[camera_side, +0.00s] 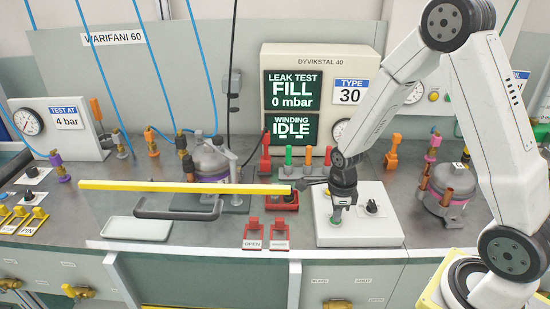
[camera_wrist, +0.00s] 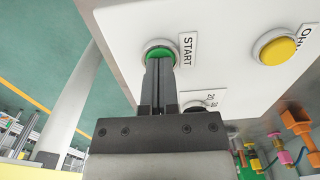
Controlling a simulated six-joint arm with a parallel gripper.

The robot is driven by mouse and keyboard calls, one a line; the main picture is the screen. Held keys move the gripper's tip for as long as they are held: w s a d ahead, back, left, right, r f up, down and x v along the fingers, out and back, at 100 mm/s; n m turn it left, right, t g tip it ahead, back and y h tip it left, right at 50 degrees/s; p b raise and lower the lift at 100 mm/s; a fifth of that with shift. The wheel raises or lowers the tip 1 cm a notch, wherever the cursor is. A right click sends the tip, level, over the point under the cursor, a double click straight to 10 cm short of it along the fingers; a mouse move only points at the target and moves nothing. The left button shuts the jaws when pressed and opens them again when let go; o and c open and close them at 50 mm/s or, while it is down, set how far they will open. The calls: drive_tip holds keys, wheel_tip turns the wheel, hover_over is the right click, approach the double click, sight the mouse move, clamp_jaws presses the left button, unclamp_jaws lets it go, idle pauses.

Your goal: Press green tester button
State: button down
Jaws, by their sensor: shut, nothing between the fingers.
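The green button (camera_wrist: 157,50), labelled START, sits in a silver ring on a white control box (camera_wrist: 135,20). In the side view the green button (camera_side: 335,221) shows just under my fingertips. My gripper (camera_side: 337,207) is shut, empty and points down at it. In the wrist view my gripper's fingertips (camera_wrist: 159,62) overlap the lower part of the button's green face. They look to be at the button, but I cannot tell whether it is pushed in. The tester (camera_side: 318,61) reads LEAK TEST FILL 0 mbar and WINDING IDLE.
A yellow button (camera_wrist: 274,46) and a black knob (camera_side: 372,207) share the box. A yellow bar (camera_side: 180,187) runs across the bench to the left. Red OPEN switches (camera_side: 253,233) stand left of the box. A compressor (camera_side: 447,190) stands on the right.

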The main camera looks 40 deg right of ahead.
drive_tip(key=shift+s+f, duration=0.2)
drive_tip(key=shift+f, duration=0.4)
drive_tip(key=shift+r, duration=0.1)
drive_tip(key=shift+w+r, duration=0.15)
drive_tip(key=shift+r, duration=0.6)
wheel_tip(320, 180, up, 13)
idle(0.9)
drive_tip(key=s+a+f+n+t, duration=0.1)
drive_tip(key=s+a+f+n, duration=0.1)
drive_tip(key=n, duration=1.1)
drive_tip(key=s+a+f+n+t, duration=0.1)
drive_tip(key=s+a+n, duration=0.3)
drive_tip(key=n, duration=1)
drive_tip(key=shift+a+f+t, duration=0.15)
drive_tip(key=shift+f+t, duration=0.15)
drive_tip(key=shift+f, duration=0.05)
